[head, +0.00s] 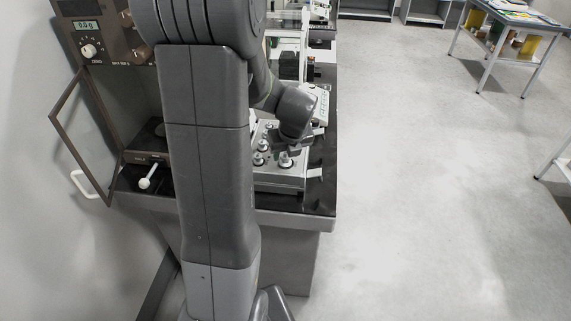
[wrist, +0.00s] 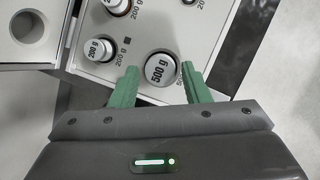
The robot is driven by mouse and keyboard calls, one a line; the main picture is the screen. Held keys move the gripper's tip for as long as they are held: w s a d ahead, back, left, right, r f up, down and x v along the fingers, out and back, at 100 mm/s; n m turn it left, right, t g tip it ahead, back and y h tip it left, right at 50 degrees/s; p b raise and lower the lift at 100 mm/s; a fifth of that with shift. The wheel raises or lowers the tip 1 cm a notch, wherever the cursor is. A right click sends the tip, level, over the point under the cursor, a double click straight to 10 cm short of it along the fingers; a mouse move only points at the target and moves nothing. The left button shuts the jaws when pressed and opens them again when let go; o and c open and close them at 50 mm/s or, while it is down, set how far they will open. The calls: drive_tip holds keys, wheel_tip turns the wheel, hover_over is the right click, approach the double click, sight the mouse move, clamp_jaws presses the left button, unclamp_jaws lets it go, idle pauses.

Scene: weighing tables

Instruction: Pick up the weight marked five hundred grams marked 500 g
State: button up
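The weight marked 500 g (wrist: 160,69) is a round silver weight with a white top label, seated in the weight block. In the wrist view my gripper (wrist: 158,80) is open, with one green finger on each side of this weight. Whether the fingers touch it I cannot tell. In the head view my gripper (head: 287,146) is above the front right part of the weight block (head: 280,182), and the weight at that spot (head: 285,160) shows just below it.
A 200 g weight (wrist: 98,49) stands close to the left of the left finger, and another weight (wrist: 117,6) is farther back. An empty round hole (wrist: 28,26) is at the upper left. A balance with an open glass door (head: 85,140) stands left on the dark table (head: 318,200).

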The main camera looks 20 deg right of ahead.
clamp_jaws()
drive_tip(key=shift+r, duration=0.1)
